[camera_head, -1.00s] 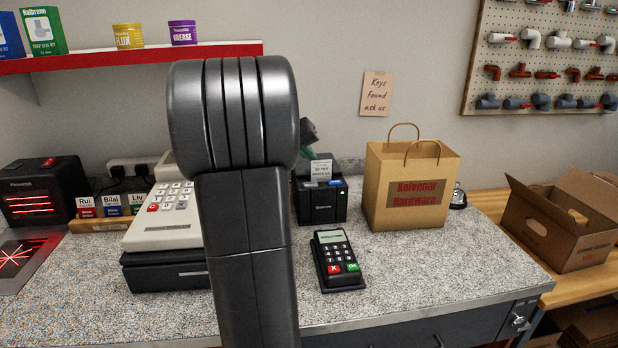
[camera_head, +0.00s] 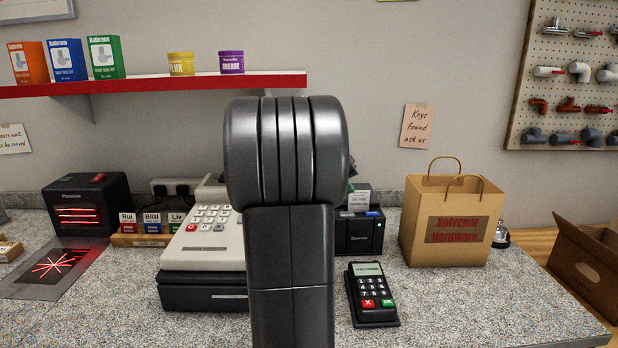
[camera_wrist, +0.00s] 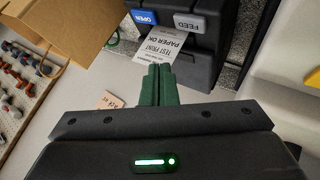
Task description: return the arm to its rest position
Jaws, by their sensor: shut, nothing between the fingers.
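My arm stands upright in the middle of the head view and hides most of my gripper there. In the wrist view the green fingers of my gripper (camera_wrist: 156,72) are together with nothing between them. Their tips point toward the receipt printer (camera_wrist: 190,45), and its printed paper slip (camera_wrist: 160,46) shows just beyond them. I cannot tell the distance between tips and slip. In the head view the printer (camera_head: 361,235) stands on the counter just right of my arm.
The counter (camera_head: 450,310) carries a cash register (camera_head: 203,262), a card terminal (camera_head: 371,293), a paper bag (camera_head: 450,222), a bell (camera_head: 501,236) and a scanner (camera_head: 85,204). A red-edged shelf (camera_head: 150,85) hangs behind. A cardboard box (camera_head: 588,262) stands at right.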

